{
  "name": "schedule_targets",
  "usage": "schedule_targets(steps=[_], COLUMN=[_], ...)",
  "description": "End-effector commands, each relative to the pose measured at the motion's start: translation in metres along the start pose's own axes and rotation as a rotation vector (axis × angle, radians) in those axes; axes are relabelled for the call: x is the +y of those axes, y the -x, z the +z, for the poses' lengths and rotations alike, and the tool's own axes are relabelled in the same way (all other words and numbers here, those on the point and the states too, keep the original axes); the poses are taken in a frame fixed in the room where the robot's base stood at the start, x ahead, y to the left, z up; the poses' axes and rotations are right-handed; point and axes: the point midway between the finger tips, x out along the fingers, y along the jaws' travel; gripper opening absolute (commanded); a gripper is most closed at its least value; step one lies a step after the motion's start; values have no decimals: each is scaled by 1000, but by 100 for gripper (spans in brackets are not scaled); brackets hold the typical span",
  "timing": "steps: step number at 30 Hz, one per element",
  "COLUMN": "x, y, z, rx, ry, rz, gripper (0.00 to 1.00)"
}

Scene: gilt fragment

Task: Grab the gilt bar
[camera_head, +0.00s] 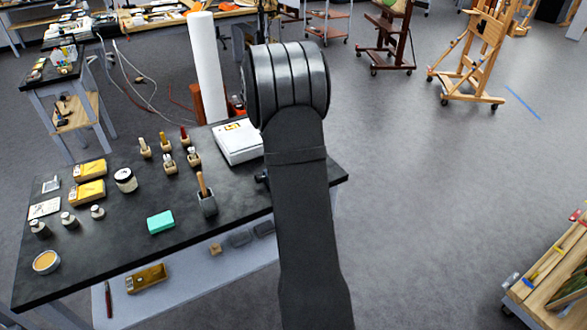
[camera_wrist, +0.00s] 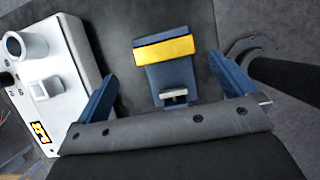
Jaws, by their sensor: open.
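In the wrist view a shiny yellow gilt bar (camera_wrist: 165,51) lies crosswise over a blue block-like piece (camera_wrist: 172,82) on the dark tabletop. My gripper (camera_wrist: 165,72) is open, with one blue finger to the left and one to the right of the blue piece. The bar shows just past the fingertips, between their lines, and nothing is held. I cannot tell the height gap between the fingers and the bar. In the head view my dark arm covers that part of the table, and neither the bar nor the fingers show.
A white device (camera_wrist: 75,80) stands close to my left finger; a white box (camera_head: 238,141) shows beside my arm in the head view. A dark rod (camera_wrist: 290,82) is right of my right finger. The dark table (camera_head: 120,220) holds bottles, yellow boxes and a green block (camera_head: 160,221).

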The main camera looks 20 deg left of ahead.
Motion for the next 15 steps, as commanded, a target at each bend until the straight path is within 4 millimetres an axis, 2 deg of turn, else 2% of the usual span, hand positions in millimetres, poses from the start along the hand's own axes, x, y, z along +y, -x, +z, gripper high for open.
schedule_targets(steps=[3,10,15], x=[0,-1,-4], y=[-16,-28,-50], z=[0,-1,-3], rx=[0,0,1], ry=[0,0,1], rz=[-2,-2,-3], gripper=[100,100,100])
